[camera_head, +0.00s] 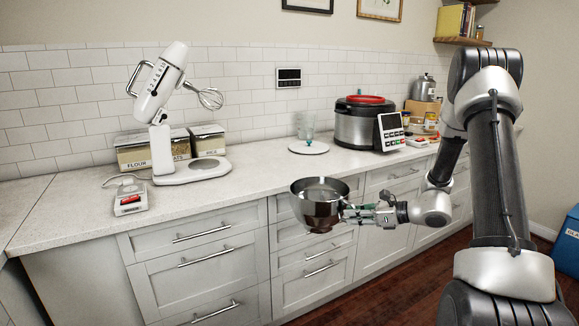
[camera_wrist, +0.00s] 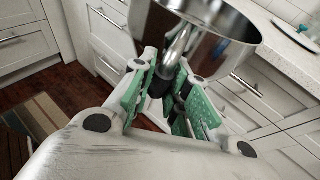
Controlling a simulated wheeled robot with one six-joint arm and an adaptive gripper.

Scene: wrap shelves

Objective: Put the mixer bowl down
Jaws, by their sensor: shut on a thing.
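The mixer bowl (camera_head: 318,205) is a shiny steel bowl, upright, held in the air in front of the drawers beside the counter's front edge. My gripper (camera_head: 352,212) comes from the right and is shut on its handle. In the wrist view the bowl (camera_wrist: 205,35) fills the top, and the green-padded fingers of my gripper (camera_wrist: 168,85) close around the handle (camera_wrist: 178,50). The white stand mixer (camera_head: 165,90) stands on the counter at the left with its head tilted up and whisk raised. Its base (camera_head: 190,172) is empty.
The white counter (camera_head: 250,185) has a clear stretch right of the mixer. A small red-and-white scale (camera_head: 131,200), food bins (camera_head: 205,140), a white round plate with a clear cup (camera_head: 308,147), and a large cooker (camera_head: 360,125) stand on it. Drawers lie below.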

